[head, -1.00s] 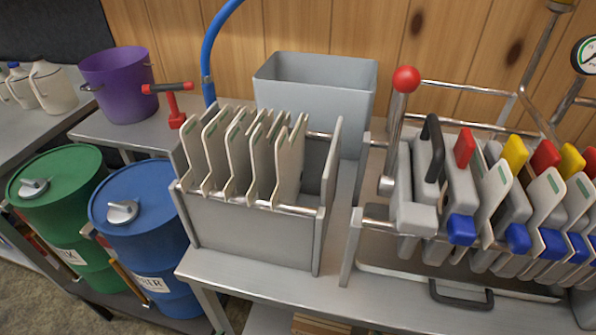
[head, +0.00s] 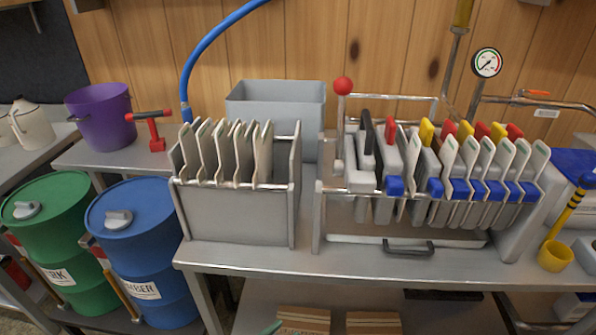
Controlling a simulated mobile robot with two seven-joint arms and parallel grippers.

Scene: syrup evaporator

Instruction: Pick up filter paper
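Several whitish filter papers (head: 222,150) stand upright in a row in a grey metal rack (head: 235,215) on the steel bench, left of centre in the head view. More pale sheets (head: 492,165) stand between the grey plates of the filter press (head: 362,178) to the right. The press plates carry red, yellow and blue tabs. Neither of my grippers shows in the head view, so I cannot see what they hold.
A grey bin (head: 277,103) stands behind the rack. A purple bucket (head: 104,117) and a red valve handle (head: 153,130) are to the left. Blue (head: 137,250) and green (head: 60,235) drums stand in front. A yellow ladle (head: 555,255) is at the right. The bench's front strip is clear.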

